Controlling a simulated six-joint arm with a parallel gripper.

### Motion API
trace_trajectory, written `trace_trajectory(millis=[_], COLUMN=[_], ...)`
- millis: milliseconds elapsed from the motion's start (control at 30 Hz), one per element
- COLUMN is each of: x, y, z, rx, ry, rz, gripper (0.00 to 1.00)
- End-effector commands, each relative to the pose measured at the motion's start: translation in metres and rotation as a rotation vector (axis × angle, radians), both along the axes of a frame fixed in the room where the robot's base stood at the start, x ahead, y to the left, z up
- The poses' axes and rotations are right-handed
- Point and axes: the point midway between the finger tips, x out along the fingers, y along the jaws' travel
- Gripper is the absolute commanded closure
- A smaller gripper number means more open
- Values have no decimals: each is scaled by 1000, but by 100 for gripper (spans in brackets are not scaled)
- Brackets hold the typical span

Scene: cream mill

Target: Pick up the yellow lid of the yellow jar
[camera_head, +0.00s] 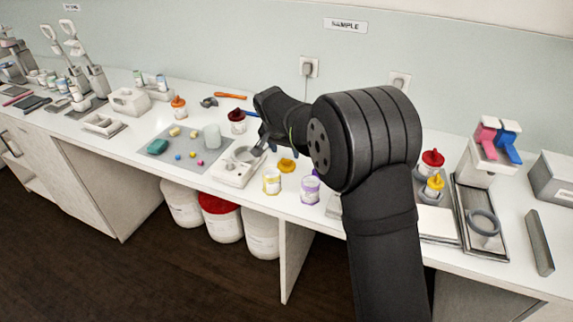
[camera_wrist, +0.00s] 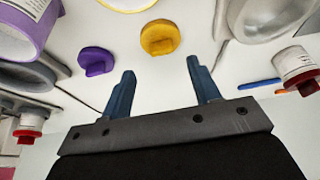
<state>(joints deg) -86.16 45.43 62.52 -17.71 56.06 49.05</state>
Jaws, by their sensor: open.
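The yellow lid (camera_head: 287,165) lies loose on the white counter, behind the yellow-banded jar (camera_head: 271,181). In the wrist view the lid (camera_wrist: 160,39) is a round yellow disc with a raised grip, just beyond the fingertips and roughly centred between them. Only a bit of the yellow jar's rim (camera_wrist: 127,5) shows at the top edge there. My gripper (camera_wrist: 160,68) has its two blue fingers apart with nothing between them. In the head view my gripper (camera_head: 263,146) is above the counter behind the lid, partly hidden by its own dark wrist.
A purple lid (camera_wrist: 96,61) lies beside the yellow one, near a purple jar (camera_head: 309,190). A white device with a round plate (camera_head: 235,171) stands left of the yellow jar. A red-lidded jar (camera_wrist: 298,66) is at the right of the wrist view.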

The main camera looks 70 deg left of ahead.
Motion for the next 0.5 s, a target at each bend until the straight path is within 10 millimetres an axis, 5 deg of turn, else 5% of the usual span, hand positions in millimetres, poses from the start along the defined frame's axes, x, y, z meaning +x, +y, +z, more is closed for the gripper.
trace_trajectory(millis=[500], x=[10], y=[15], z=[-50], rx=[0], ry=[0], rz=[1], gripper=[44])
